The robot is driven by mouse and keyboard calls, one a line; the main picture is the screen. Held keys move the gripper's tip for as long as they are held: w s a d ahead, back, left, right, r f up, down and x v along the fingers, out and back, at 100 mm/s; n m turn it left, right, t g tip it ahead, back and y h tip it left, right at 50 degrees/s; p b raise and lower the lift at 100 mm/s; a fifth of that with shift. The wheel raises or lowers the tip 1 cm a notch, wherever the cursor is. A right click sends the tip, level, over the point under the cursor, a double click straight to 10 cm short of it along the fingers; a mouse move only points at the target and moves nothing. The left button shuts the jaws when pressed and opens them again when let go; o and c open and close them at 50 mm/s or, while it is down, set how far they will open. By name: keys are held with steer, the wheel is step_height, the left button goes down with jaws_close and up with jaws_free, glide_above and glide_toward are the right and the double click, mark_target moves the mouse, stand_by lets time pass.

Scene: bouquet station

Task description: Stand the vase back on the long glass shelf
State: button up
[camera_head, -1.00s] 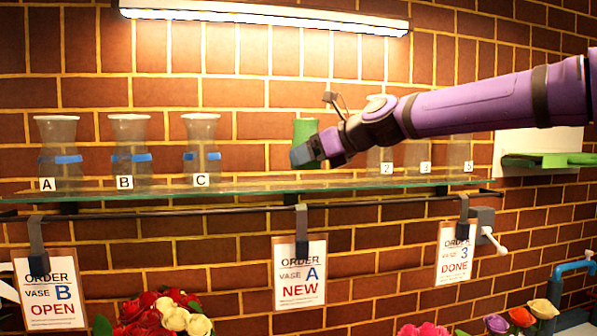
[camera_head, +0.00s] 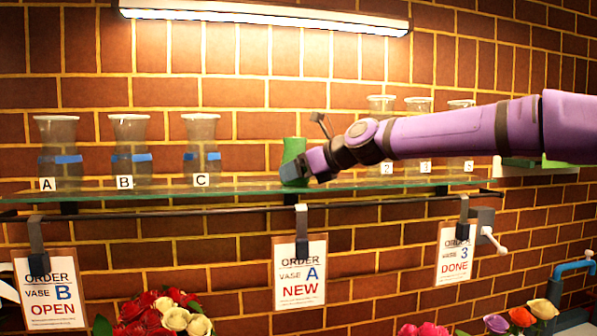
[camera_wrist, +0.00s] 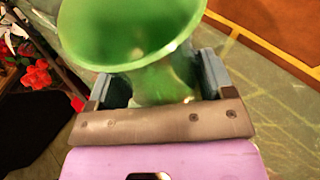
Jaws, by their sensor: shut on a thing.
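The green vase (camera_head: 294,149) is at the middle of the long glass shelf (camera_head: 250,187). It looks upright, with its base at about the level of the glass; I cannot tell for sure whether it touches. My gripper (camera_head: 297,172) is shut on the vase low on its body, coming in from the right. In the wrist view the vase (camera_wrist: 130,40) shows its wide, open mouth, and the fingers of my gripper (camera_wrist: 163,85) lie on both sides of its narrower part. The vase's lower part is hidden there.
Clear vases A (camera_head: 58,140), B (camera_head: 130,140) and C (camera_head: 201,140) with blue bands stand left on the shelf. Several clear numbered vases (camera_head: 380,104) stand right, partly behind my arm. Order cards (camera_head: 299,272) hang from the rail below. Red and white flowers (camera_head: 165,315) are lower left.

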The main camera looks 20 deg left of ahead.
steer(key=o, duration=1.3)
steer(key=shift+f, duration=0.1)
steer(key=shift+c, duration=0.2)
steer(key=shift+d+r, duration=0.1)
steer(key=shift+r, duration=0.1)
steer(key=v, duration=1.1)
steer(key=shift+d, duration=0.4)
steer(key=shift+s+r, duration=0.1)
